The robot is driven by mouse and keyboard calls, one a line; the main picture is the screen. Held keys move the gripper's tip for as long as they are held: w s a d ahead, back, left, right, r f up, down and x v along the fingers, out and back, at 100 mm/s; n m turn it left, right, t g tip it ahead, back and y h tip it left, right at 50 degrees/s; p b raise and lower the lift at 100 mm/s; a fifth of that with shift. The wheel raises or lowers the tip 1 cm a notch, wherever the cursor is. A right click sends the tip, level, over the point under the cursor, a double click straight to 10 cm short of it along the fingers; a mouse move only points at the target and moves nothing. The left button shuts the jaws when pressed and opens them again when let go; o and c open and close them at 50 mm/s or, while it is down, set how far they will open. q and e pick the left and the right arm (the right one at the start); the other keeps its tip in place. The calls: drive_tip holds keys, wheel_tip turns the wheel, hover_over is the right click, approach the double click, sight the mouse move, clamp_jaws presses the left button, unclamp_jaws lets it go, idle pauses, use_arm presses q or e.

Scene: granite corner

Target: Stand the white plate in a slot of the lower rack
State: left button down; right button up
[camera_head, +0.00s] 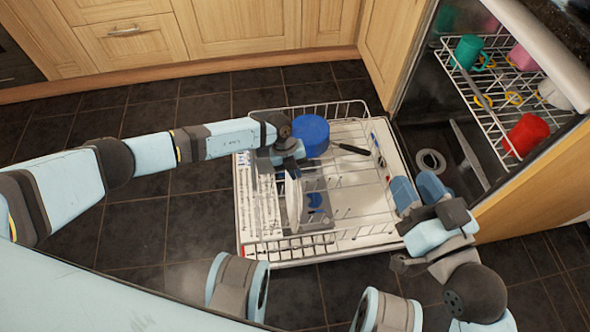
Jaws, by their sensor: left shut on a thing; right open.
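The white plate (293,204) is upright and nearly edge-on to me, over the middle-left of the lower rack (262,243). My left gripper (290,165) is shut on the plate's upper edge. The plate's lower edge is among the rack's wires, and I cannot tell whether it sits in a slot. The lower rack is pulled out over the open dishwasher door. My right gripper (416,182) is open and empty beside the rack's right side.
A blue round container (311,134) and a black-handled utensil (354,149) lie in the rack's far part. The upper rack (483,92) holds a green mug (468,52) and a red mug (527,133). Dark floor (160,230) is clear at left.

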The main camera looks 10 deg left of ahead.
use_arm(q)
drive_tip(key=shift+f, duration=0.15)
drive_tip(key=c, duration=1.2)
unclamp_jaws()
use_arm(e)
drive_tip(key=shift+d, duration=0.1)
use_arm(q)
drive_tip(key=p+v, duration=0.5)
drive_tip(key=v, duration=0.8)
drive_tip(key=shift+w+a+r, duration=0.1)
drive_tip(key=shift+w+r, duration=0.05)
drive_tip(key=shift+r, duration=0.2)
use_arm(e)
wheel_tip(320, 180, up, 7)
drive_tip(key=t, duration=0.2)
drive_tip(key=shift+s+d+m+t, duration=0.2)
drive_tip(key=shift+d+m+t, duration=0.1)
drive_tip(key=shift+d+t, duration=0.1)
drive_tip(key=shift+f, duration=0.1)
